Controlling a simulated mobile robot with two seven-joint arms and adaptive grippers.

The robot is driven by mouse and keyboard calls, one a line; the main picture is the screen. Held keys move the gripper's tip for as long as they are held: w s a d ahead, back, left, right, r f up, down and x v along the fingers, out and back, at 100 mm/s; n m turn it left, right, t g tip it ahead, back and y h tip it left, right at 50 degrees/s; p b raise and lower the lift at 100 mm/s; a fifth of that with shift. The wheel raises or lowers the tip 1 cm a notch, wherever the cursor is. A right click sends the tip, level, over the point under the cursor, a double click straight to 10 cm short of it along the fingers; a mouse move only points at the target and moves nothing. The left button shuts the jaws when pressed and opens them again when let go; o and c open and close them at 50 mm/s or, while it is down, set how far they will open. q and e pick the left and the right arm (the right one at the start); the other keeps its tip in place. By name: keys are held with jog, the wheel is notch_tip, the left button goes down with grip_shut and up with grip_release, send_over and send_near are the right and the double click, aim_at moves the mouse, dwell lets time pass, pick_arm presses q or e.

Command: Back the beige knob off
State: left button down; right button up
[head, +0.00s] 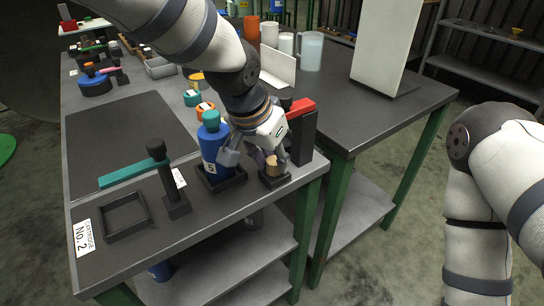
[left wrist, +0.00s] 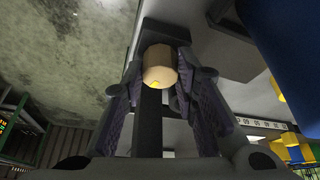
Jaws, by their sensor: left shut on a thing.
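The beige knob (head: 272,166) sits low in a small black holder (head: 275,181) at the table's front right corner. In the left wrist view the knob (left wrist: 160,66) shows as a tan cylinder with a small yellow mark, between the two fingers. My left gripper (head: 259,158) reaches down from above and is shut on the knob; its fingers (left wrist: 158,90) lie on both sides of it. The lower part of the knob is hidden by the fingers and holder. My right gripper is outside the views; only my right arm shows at the right.
A blue bottle (head: 212,155) stands in a black square tray left of the gripper. A black post with a red lever (head: 301,108) stands close behind right. A teal lever (head: 130,172) on a black stand and an empty square frame (head: 126,215) are at the left.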

pick_arm(q)
jog(key=shift+f+n+y, duration=0.1)
jog(key=shift+n+y, duration=0.2)
jog(key=shift+n, duration=0.3)
jog(key=c, duration=1.3)
grip_release()
jog(key=v, duration=1.2)
jog(key=shift+s, duration=0.1)
